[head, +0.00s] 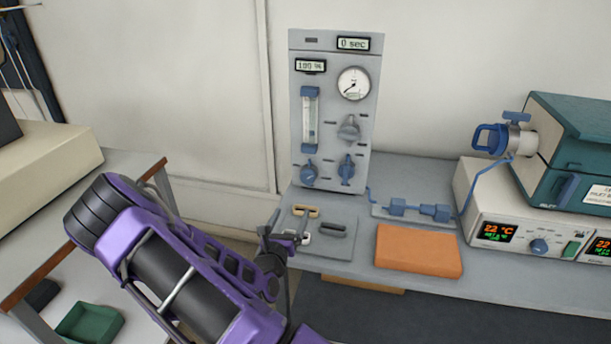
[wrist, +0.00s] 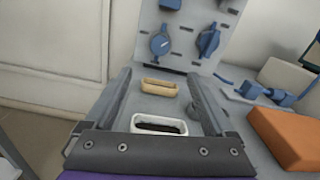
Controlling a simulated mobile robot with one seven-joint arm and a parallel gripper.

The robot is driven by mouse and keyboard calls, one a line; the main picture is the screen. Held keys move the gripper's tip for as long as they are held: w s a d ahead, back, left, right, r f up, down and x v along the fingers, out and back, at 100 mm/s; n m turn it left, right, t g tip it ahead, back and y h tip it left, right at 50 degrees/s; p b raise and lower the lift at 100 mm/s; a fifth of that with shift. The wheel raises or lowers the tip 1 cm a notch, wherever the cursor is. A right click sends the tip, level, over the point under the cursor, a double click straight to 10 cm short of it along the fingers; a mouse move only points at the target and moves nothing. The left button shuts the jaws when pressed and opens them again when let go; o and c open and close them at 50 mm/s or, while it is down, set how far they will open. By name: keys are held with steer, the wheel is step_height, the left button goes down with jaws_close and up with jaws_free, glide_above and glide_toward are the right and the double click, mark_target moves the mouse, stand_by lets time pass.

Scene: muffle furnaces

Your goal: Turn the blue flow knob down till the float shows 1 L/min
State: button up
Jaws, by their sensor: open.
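The grey panel (head: 336,60) stands upright on the bench. Its flow tube (head: 310,118) has a blue top and a clear scale; the float's reading is too small to tell. A round blue knob (head: 309,171) sits directly below the tube, and it also shows at the top of the wrist view (wrist: 159,44). A blue lever-shaped knob (head: 347,169) is to its right, also in the wrist view (wrist: 208,41). My gripper (wrist: 160,78) is open and empty, apart from the round knob, in front of the panel and above the bench items.
A beige holder (wrist: 159,88) and a white-rimmed holder (wrist: 158,125) lie below my fingers. An orange block (head: 418,250) and a blue inline fitting (head: 420,210) lie to the right. Furnaces (head: 575,150) stand further right. A green tray (head: 90,322) is at lower left.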

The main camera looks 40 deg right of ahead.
mark_target(307, 178)
steer(key=b+x, duration=0.2)
steer(key=x, duration=1.5)
steer(key=shift+w+d, duration=0.1)
steer(key=shift+w, duration=0.05)
